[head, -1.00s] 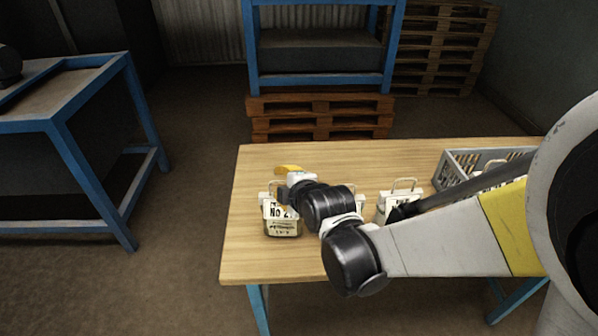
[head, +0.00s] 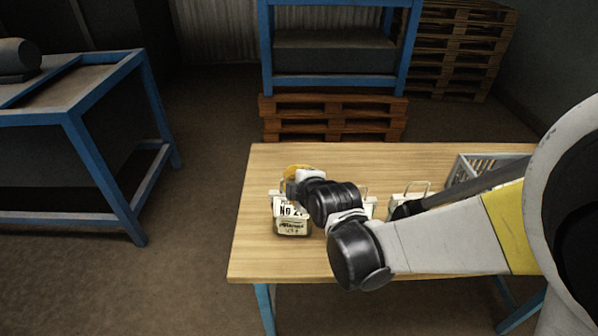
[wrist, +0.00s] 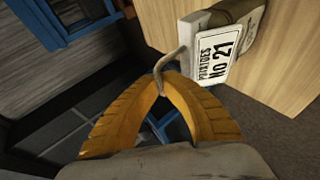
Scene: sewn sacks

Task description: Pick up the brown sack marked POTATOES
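The sack marked POTATOES No 21 (head: 292,226) stands at the left of the wooden table, its label facing me. In the wrist view the sack (wrist: 222,45) shows its white label, a brown part and a pale handle loop. My gripper (wrist: 162,84) has its yellow fingers closed together at the tips, with the handle loop passing between them. In the head view my gripper (head: 297,173) is at the top of this sack, partly hidden by my wrist. I cannot tell whether the sack's base touches the table.
Another pale sack (head: 369,207) is mostly hidden behind my arm, and one more sack (head: 408,202) stands to its right. A grey crate (head: 462,172) is at the table's right. The table's (head: 265,258) front left is clear. A blue workbench (head: 75,118) stands at the left.

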